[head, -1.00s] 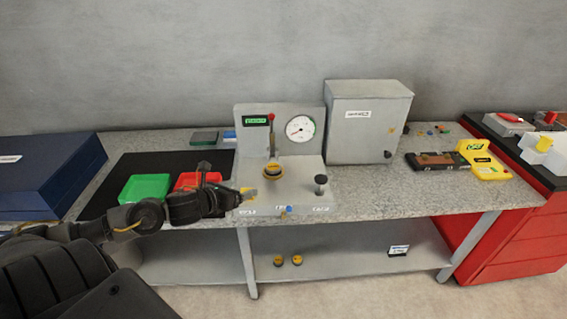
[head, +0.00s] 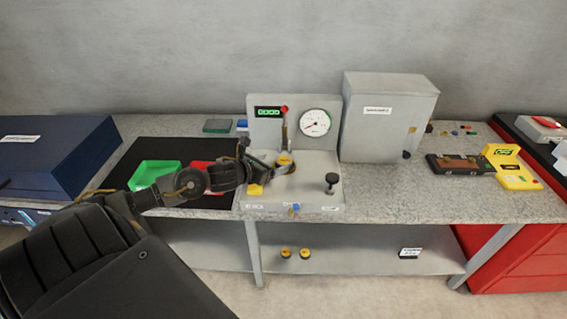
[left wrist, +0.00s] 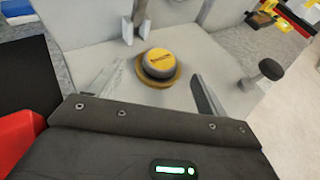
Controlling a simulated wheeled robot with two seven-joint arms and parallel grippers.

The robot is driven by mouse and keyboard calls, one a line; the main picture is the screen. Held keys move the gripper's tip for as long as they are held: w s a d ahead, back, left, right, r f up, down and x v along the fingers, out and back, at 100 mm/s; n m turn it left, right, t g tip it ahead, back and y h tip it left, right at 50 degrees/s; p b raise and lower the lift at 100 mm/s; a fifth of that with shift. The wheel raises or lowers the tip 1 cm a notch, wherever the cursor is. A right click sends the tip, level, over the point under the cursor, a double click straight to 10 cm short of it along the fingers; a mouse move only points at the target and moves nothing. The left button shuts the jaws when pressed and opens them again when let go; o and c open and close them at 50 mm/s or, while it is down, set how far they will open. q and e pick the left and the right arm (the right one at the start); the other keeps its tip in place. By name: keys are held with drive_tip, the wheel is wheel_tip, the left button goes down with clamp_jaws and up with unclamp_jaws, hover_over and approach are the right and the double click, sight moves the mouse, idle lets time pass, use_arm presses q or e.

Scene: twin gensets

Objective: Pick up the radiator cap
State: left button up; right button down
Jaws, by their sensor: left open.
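The radiator cap, yellow-topped with a dark rim, sits on the grey test stand. It shows clearly in the left wrist view (left wrist: 159,66) and partly behind my gripper in the head view (head: 285,160). My left gripper (head: 280,168) is open at the cap. In the left wrist view its two fingers (left wrist: 158,82) stand apart, one on each side of the cap, and I see no contact. My right gripper is not in view.
A black knob (head: 332,180) stands right of the cap, and a lever (head: 284,125) rises behind it. A green tray (head: 153,172) and a red tray (head: 203,170) lie left. A grey cabinet (head: 388,120) stands right. Two small yellow-topped caps (head: 295,253) sit on the lower shelf.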

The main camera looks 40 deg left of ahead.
sight(284, 161)
use_arm(q)
drive_tip(key=shift+p+x, duration=0.85)
drive_tip(key=shift+x, duration=1.5)
drive_tip(key=shift+w+d+f, duration=0.15)
drive_tip(key=shift+w+f, duration=0.05)
drive_tip(key=c, duration=1.1)
